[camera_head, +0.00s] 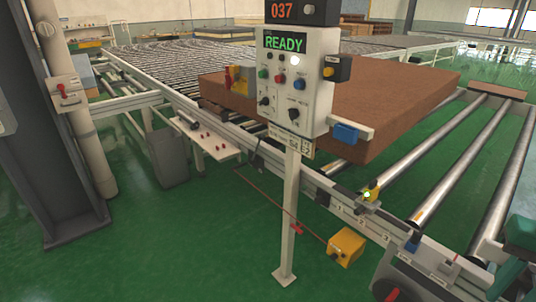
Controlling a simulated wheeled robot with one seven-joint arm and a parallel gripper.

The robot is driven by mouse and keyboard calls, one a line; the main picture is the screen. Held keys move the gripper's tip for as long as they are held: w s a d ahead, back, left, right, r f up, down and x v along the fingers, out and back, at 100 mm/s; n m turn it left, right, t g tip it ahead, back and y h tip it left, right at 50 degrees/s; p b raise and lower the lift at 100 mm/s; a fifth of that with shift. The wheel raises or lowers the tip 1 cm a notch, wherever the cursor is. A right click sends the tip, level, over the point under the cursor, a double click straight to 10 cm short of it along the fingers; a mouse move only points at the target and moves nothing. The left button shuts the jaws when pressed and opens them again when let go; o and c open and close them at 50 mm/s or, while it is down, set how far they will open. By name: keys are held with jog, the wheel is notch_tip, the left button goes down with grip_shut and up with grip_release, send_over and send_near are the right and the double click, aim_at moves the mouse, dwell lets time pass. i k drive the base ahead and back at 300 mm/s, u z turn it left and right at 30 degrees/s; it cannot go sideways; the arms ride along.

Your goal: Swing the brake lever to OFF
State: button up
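I cannot tell for sure which part is the brake lever; no BRAKE or OFF label is legible. A small pale box with a red-tipped handle (62,90) is fixed to the pillar at the left. A grey housing (400,283) at the bottom right has a red part at its lower edge, cut off by the frame. A thin red rod (262,205) slants down beside the post of the control panel toward a yellow box (346,246) near the floor. My gripper is not in view.
A control panel (318,75) reading READY, under a 037 display (293,11), stands in front of the conveyor. A large brown slab (395,95) lies on the rollers behind it. Bare rollers (465,155) lie at the right. The green floor (180,250) is open at front left.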

aim_at(260, 136)
jog(key=k, duration=0.95)
jog(key=u, duration=0.5)
jog(key=i, duration=1)
jog(key=z, duration=0.05)
jog(key=k, duration=0.5)
jog(key=u, duration=0.35)
jog(key=i, duration=0.8)
